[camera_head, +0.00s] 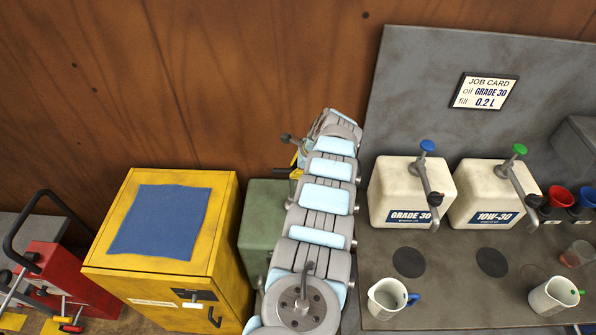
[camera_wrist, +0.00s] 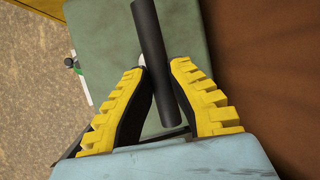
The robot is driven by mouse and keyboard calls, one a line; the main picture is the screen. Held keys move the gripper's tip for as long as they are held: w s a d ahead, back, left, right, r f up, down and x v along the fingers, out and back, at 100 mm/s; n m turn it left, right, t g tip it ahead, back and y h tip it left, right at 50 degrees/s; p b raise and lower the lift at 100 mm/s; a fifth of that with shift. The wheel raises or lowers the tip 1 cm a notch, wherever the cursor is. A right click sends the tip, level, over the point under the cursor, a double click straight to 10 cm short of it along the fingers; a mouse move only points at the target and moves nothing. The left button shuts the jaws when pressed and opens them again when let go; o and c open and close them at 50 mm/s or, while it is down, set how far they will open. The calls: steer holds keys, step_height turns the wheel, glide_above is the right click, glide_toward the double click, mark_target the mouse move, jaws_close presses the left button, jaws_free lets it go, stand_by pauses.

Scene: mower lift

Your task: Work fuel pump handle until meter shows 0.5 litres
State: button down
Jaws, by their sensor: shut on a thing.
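A dark round bar, apparently the pump handle (camera_wrist: 150,35), runs between the yellow ridged fingers of my gripper (camera_wrist: 160,72) in the wrist view. My gripper is shut on it. Below the fingers is the flat green top of a box, apparently the fuel pump (camera_wrist: 95,25). In the head view the green box (camera_head: 260,215) stands right of the yellow cabinet, partly hidden by my arm. A dark handle end (camera_head: 288,138) shows beside my gripper (camera_head: 296,164), above the box. A narrow white edge (camera_wrist: 83,85) shows at the box's side, but no meter reading is legible.
A yellow cabinet (camera_head: 222,240) with a blue cloth (camera_head: 160,222) stands close on the left. Right of my arm, a grey bench (camera_head: 445,270) carries oil containers (camera_head: 400,190) and jugs (camera_head: 385,300). A wooden wall (camera_head: 220,80) is behind.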

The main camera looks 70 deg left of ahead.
steer(key=c, duration=0.9)
jaws_free()
steer(key=shift+s+a+r, duration=0.1)
steer(key=shift+s, duration=0.05)
steer(key=shift+v, duration=6)
